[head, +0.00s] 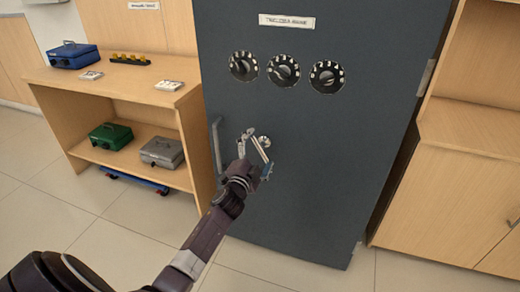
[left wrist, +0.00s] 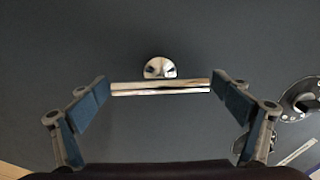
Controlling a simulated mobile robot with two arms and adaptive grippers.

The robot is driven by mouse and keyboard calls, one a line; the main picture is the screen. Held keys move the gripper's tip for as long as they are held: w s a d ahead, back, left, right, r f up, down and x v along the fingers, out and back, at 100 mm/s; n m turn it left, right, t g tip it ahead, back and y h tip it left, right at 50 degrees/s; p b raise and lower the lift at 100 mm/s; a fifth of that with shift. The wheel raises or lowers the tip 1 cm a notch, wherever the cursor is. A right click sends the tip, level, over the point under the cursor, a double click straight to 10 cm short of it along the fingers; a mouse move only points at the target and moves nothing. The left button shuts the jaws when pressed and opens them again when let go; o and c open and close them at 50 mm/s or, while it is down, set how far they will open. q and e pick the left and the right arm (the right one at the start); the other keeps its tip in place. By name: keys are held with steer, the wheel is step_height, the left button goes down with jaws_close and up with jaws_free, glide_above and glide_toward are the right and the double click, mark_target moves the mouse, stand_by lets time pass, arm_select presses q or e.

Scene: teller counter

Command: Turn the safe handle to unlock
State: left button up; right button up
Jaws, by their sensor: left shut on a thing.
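The dark grey safe (head: 300,190) stands upright in the middle of the head view. Its handle is a shiny silver bar (head: 260,148) on a round chrome hub, low on the door below the dials. In the left wrist view the handle bar (left wrist: 160,88) lies nearly level across the picture, with the hub (left wrist: 160,67) just above it. My left gripper (head: 255,152) reaches the handle from below. My right gripper is not in view.
Three black dials (head: 283,71) sit in a row above the handle. A vertical silver pull (head: 217,145) is at the door's left edge. A wooden shelf (head: 130,85) with cash boxes stands left, a wooden cabinet (head: 450,190) right. The tiled floor (head: 90,235) in front is clear.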

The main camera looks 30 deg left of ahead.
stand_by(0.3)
arm_select(q)
steer(key=o, duration=0.9)
steer(key=shift+c, duration=0.2)
steer(key=v, duration=1.2)
